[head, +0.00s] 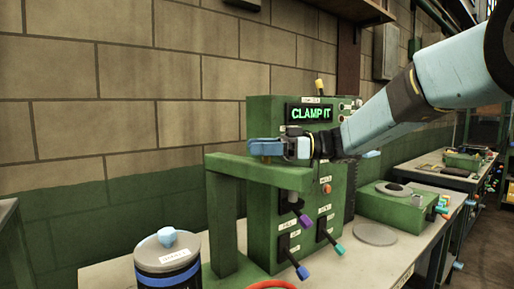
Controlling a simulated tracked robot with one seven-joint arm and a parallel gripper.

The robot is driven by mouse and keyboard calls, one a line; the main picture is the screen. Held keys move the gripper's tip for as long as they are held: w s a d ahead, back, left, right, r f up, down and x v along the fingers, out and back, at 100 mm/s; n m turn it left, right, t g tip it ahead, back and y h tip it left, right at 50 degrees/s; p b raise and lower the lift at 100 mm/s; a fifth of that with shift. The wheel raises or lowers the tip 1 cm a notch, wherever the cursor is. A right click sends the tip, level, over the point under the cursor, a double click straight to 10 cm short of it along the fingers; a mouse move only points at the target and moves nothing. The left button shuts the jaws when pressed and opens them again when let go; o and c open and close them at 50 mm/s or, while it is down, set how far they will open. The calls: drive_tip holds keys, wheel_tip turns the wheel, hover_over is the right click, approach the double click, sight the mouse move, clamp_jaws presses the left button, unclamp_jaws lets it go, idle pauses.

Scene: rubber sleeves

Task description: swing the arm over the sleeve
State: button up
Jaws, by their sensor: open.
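A green machine (260,115) stands on the bench with a lit sign reading "CLAMP IT". A green beam on a post (222,225) juts out in front of it to the left. My gripper (266,149) reaches in from the right, level, just above the beam's top. Its blue fingers are open around a small orange-brown piece (267,158) on the beam; I cannot tell whether they touch it. A grey cylinder (293,197) hangs below the beam's right end. I cannot make out a rubber sleeve for certain.
A dark blue canister (167,270) with a pale blue knob stands at front left. Levers with purple, blue and teal ends (332,240) stick out of the machine's front. A red ring (270,285) is cut off below. A grey disc (375,234) lies to the right.

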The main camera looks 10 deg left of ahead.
drive_tip(key=shift+s+a, duration=0.1)
drive_tip(key=shift+a, duration=0.2)
drive_tip(key=shift+c, duration=0.3)
clamp_jaws()
